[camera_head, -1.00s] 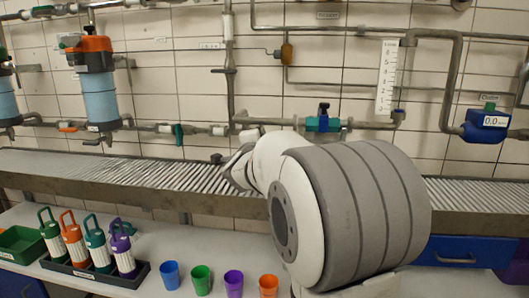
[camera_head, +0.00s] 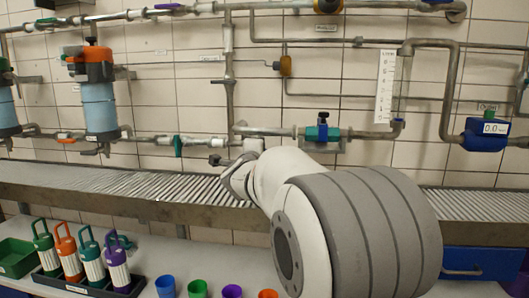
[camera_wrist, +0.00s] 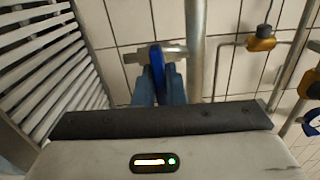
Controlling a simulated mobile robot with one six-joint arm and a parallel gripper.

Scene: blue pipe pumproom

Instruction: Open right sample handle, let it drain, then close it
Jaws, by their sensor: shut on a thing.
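In the wrist view a blue handle (camera_wrist: 158,66) stands on a short horizontal grey pipe fitting (camera_wrist: 172,53), just left of a vertical pipe. My gripper (camera_wrist: 158,88) has its bluish fingers on both sides of this handle and is shut on it. In the head view my white and grey arm hides most of the gripper (camera_head: 232,172), which is at the wall piping just above the roller conveyor. The blue handle is hidden there. I see no liquid flowing in either view.
The roller conveyor (camera_head: 120,184) runs along the wall below the pipes. A teal handle (camera_head: 178,146) is on the pipe to the left and a blue-teal valve (camera_head: 322,133) to the right. Bottles (camera_head: 92,256) in a rack and several coloured cups (camera_head: 197,289) stand on the front counter.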

